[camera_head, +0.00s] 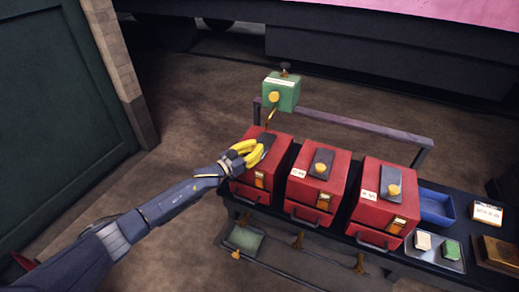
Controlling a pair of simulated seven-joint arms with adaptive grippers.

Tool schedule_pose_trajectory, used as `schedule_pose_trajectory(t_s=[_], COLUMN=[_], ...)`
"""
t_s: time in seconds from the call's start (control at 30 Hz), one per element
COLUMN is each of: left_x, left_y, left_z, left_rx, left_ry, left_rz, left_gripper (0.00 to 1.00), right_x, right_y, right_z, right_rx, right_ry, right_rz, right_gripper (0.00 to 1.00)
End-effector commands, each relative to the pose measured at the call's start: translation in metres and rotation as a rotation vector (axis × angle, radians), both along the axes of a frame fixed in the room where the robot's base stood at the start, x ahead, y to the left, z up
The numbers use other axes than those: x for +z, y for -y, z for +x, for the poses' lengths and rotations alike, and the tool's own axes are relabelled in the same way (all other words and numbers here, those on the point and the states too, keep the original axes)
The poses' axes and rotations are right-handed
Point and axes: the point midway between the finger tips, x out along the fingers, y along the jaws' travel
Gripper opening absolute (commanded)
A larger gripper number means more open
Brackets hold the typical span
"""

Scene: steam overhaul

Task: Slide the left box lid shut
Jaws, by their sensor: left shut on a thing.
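The left red box (247,187) stands at the left end of a dark bench. Its dark grey lid (267,139) lies on its top, partly hidden by my left gripper (256,150). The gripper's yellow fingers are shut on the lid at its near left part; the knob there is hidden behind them. The lid's far end shows beyond the fingers; whether an opening shows in the box top cannot be told. My right gripper is not in view.
The middle red box (307,203) and right red box (381,217) have dark lids with yellow knobs. A green box (282,92) stands behind the left box by a rail (355,123). A blue tray (436,207) and small blocks lie at right.

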Motion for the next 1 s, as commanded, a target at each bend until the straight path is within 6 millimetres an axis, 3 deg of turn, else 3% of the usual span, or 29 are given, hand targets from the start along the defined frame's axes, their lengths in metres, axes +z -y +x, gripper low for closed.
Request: schedule_pose_trajectory(t_s=[0.03, 0.4, 0.77, 1.0], left_x=[0.013, 0.009, 0.005, 0.004], left_y=[0.0, 0.0, -0.006, -0.033], left_z=[0.004, 0.003, -0.003, -0.03], left_rx=[0.0, 0.0, 0.001, 0.002], left_ry=[0.016, 0.01, 0.006, 0.006], left_rz=[-0.013, -0.008, -0.003, -0.004], left_gripper=[0.13, 0.53, 0.53, 0.53], right_x=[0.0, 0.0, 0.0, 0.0], right_y=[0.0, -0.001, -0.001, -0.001], right_z=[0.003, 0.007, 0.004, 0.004], right_rx=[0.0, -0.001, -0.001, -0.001], right_ry=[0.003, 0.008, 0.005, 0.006], right_rz=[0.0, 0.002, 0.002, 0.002], right_gripper=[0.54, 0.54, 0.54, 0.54])
